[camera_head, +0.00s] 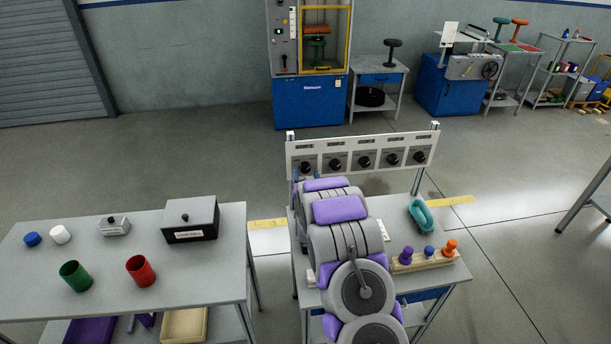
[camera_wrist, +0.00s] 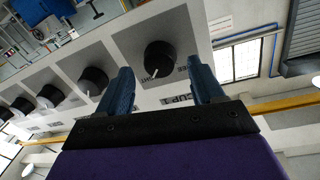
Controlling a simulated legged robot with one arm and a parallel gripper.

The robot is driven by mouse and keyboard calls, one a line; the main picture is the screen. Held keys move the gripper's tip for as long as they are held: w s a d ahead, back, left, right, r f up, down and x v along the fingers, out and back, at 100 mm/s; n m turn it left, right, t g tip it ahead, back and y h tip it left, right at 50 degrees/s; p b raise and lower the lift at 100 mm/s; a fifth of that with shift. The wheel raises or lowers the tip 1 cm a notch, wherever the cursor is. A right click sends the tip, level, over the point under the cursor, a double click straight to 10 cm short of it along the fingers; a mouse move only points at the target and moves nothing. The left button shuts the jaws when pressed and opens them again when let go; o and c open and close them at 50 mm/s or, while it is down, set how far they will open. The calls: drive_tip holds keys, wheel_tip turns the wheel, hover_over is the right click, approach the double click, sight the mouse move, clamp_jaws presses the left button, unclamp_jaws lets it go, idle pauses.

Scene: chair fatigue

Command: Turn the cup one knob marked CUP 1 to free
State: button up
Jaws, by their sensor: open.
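The CUP 1 knob (camera_wrist: 158,58) is black and round with a white pointer line, on a pale panel; its CUP 1 label appears upside down in the wrist view. The line points toward the lower left of that picture, near a partly hidden word that looks like TIGHT. Another partly hidden word ending in EE is to its right. My gripper (camera_wrist: 161,68) is open, its two blue fingers either side of the knob's lower edge in the picture; I cannot tell whether they touch it. In the head view my arm partly covers the knob panel's (camera_head: 430,148) left end.
More knobs (camera_wrist: 95,79) run along the same panel. A left table (camera_head: 215,275) holds cups and a black box (camera_head: 191,220).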

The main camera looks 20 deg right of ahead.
drive_tip(key=shift+x, duration=0.85)
drive_tip(key=shift+c, duration=0.2)
drive_tip(key=c, duration=1)
